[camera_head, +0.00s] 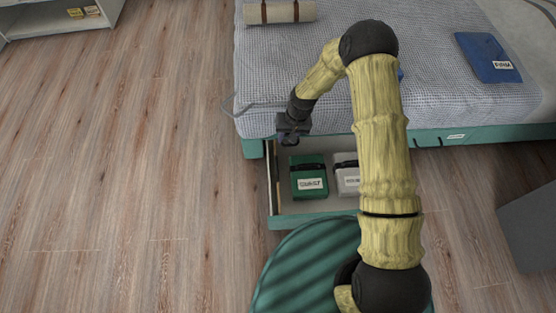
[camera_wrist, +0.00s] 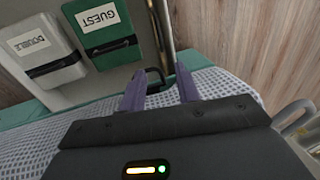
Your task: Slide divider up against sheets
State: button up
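An open drawer (camera_head: 310,219) under the bed holds a green sheet bundle labelled GUEST (camera_head: 309,177) and a pale one (camera_head: 347,176) to its right. In the wrist view the green bundle (camera_wrist: 101,30) and the pale bundle labelled DOUBLE (camera_wrist: 42,48) lie at upper left, each with a black strap. My gripper (camera_head: 291,140) is over the drawer's back left corner. In the wrist view its purple fingers (camera_wrist: 160,82) are apart, with a dark loop-shaped handle (camera_wrist: 155,74) showing between their tips. I cannot tell whether they touch it, or which upright strip is the divider.
The bed (camera_head: 290,70) with a grey-white cover stands behind the drawer. A rolled tan bundle (camera_head: 280,11) and a blue labelled packet (camera_head: 489,57) lie on it. Wood floor (camera_head: 130,150) is open at left. A grey box-like piece (camera_head: 530,228) stands at right.

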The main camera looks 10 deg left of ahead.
aim_at(277, 163)
jog(key=a+f+b, duration=0.1)
jog(key=f+b, duration=0.1)
jog(key=f, duration=0.3)
jog(key=a+f+b, duration=0.1)
jog(key=f+b, duration=0.1)
jog(key=f, duration=0.4)
jog(key=s+a+f+b, duration=0.1)
jog(key=f+b, duration=0.2)
jog(key=f, duration=0.3)
jog(key=shift+a, duration=0.1)
grip_shut()
